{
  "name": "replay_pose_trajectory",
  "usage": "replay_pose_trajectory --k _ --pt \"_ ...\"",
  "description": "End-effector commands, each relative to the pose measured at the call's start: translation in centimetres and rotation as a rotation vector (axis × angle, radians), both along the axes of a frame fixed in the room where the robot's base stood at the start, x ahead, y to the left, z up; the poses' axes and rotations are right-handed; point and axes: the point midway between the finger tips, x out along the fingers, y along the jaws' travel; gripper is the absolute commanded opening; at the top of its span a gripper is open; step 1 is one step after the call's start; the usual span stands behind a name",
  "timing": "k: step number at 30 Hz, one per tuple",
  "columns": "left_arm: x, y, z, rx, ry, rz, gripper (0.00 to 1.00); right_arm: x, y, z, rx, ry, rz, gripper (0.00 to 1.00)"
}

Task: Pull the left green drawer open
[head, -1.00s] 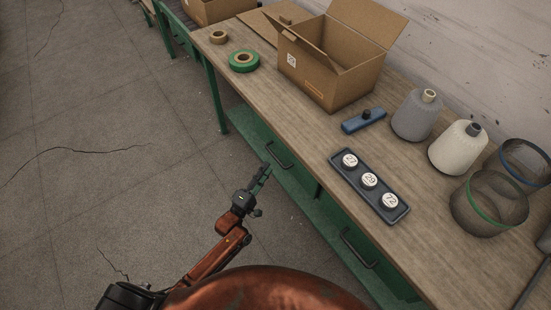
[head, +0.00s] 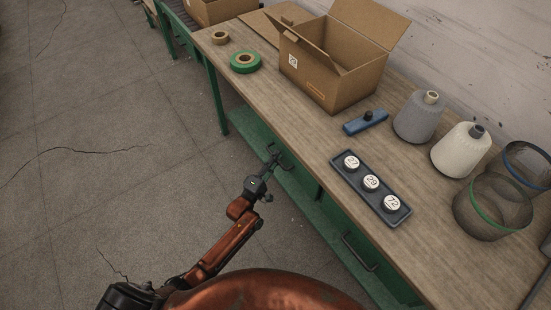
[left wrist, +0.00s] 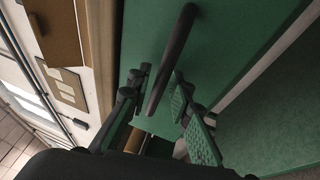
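The left green drawer (head: 252,128) is under the wooden table and looks closed. Its dark bar handle (head: 285,164) is at my left gripper (head: 273,155), which partly hides it. In the left wrist view the handle (left wrist: 176,55) is a dark bar running across the green drawer front (left wrist: 230,35). There my left gripper (left wrist: 160,78) is open, with one finger on each side of the bar. I cannot tell whether either finger touches it. My right gripper is in neither view.
A second drawer handle (head: 358,252) sits further right. On the table (head: 300,125) are a cardboard box (head: 320,75), tape rolls, a blue tool (head: 365,122), a dark tray (head: 371,183) with numbered discs, yarn cones and mesh baskets. The floor (head: 120,190) beside the table is clear.

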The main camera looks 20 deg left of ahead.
Motion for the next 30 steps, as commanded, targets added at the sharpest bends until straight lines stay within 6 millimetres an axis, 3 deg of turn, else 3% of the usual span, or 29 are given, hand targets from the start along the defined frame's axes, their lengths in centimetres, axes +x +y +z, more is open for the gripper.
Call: replay_pose_trajectory --k 7,30 --pt "-0.03 0.01 -0.03 0.0 0.0 0.0 0.0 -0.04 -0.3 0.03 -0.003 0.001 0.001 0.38" --pt "-0.76 0.56 -0.09 0.001 0.002 0.0 0.0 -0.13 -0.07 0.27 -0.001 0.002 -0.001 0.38"
